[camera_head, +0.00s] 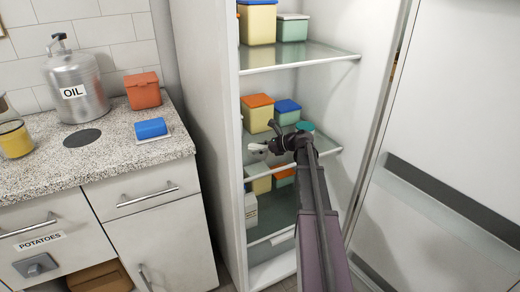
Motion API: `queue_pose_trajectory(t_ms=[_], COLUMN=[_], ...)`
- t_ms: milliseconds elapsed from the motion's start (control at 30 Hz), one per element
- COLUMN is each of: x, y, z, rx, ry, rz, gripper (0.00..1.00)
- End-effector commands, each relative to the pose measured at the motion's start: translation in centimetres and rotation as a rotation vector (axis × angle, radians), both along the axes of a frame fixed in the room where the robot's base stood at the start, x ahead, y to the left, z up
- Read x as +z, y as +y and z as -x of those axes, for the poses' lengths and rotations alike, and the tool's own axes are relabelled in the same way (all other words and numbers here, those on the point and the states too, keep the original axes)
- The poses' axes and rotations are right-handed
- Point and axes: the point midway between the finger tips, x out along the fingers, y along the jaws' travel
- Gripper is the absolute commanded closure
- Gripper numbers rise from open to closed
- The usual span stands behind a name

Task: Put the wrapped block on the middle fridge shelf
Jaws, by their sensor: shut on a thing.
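My gripper (268,147) is inside the open fridge, at the front left of the middle shelf (326,149). It is shut on a small pale thing (256,148), mostly hidden by the jaws. It may be the wrapped block, but its shape and wrapping are too small to make out. I cannot tell whether it touches the shelf. A blue block-like thing (151,128) lies on a small white tray (163,138) on the counter.
An orange-lidded yellow container (257,116), a blue-lidded green one (287,114) and a teal thing (305,127) stand behind on the middle shelf. The upper shelf (318,57) and lower level hold more containers. The fridge door (450,130) is open at right.

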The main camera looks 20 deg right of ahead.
Motion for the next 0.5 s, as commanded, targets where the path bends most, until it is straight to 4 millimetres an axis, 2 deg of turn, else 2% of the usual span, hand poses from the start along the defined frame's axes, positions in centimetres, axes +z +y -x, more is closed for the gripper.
queue_pose_trajectory(t_ms=[133, 167, 233, 267, 500], x=[-0.38, -0.37, -0.28, -0.29, -0.28], y=[0.03, 0.04, 0.04, 0.05, 0.08], z=[-0.01, -0.01, -0.01, -0.02, -0.02], rx=[0.000, 0.000, 0.001, 0.001, 0.001], ry=[-0.001, 0.000, 0.000, 0.000, 0.000], rz=[-0.001, 0.000, 0.000, 0.000, 0.000], gripper=[0.88, 0.26, 0.06, 0.00, 0.00])
